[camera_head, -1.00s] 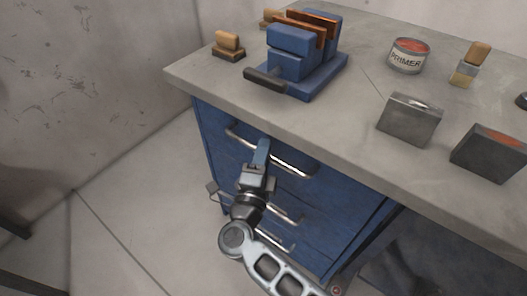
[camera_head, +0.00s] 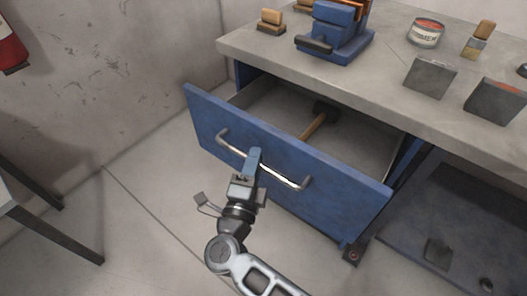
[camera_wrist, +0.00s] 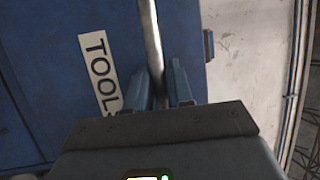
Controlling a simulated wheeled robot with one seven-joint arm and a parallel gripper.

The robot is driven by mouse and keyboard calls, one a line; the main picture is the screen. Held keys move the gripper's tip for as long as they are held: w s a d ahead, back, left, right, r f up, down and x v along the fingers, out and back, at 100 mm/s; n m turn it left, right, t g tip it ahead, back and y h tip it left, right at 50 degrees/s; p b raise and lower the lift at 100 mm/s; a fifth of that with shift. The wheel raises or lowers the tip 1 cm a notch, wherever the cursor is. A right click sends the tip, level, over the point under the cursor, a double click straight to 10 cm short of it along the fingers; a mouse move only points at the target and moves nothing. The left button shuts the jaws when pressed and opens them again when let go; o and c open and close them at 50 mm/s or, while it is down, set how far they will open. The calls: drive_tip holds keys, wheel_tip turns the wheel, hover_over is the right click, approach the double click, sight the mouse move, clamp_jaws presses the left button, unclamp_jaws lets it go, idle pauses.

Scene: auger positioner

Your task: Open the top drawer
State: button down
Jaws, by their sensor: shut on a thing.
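The blue top drawer (camera_head: 340,190) is pulled well out from under the grey workbench top (camera_head: 390,75). Its metal bar handle (camera_head: 285,176) runs across the front. My gripper (camera_head: 252,160) is shut on the handle, left of its middle. In the wrist view the fingers (camera_wrist: 162,88) stand on both sides of the handle bar (camera_wrist: 151,40), beside a white TOOLS label (camera_wrist: 101,70) on the drawer front. A hammer (camera_head: 318,117) with a wooden handle and dark head lies inside the drawer. The lower drawers are hidden behind the open one.
A dark-legged table (camera_head: 75,235) is at left. Floor between it and the drawer is clear.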

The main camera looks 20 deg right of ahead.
drive_tip(key=shift+s+a, duration=0.4)
drive_tip(key=shift+a, duration=0.35)
drive_tip(key=shift+s+a, duration=0.45)
drive_tip(key=shift+a, duration=0.35)
drive_tip(key=shift+s+a, duration=0.4)
drive_tip(key=shift+a, duration=0.35)
drive_tip(key=c, duration=1.1)
unclamp_jaws()
drive_tip(key=shift+d, duration=0.1)
drive_tip(key=b+v, duration=0.1)
drive_tip(key=v, duration=0.7)
drive_tip(key=shift+f, duration=0.1)
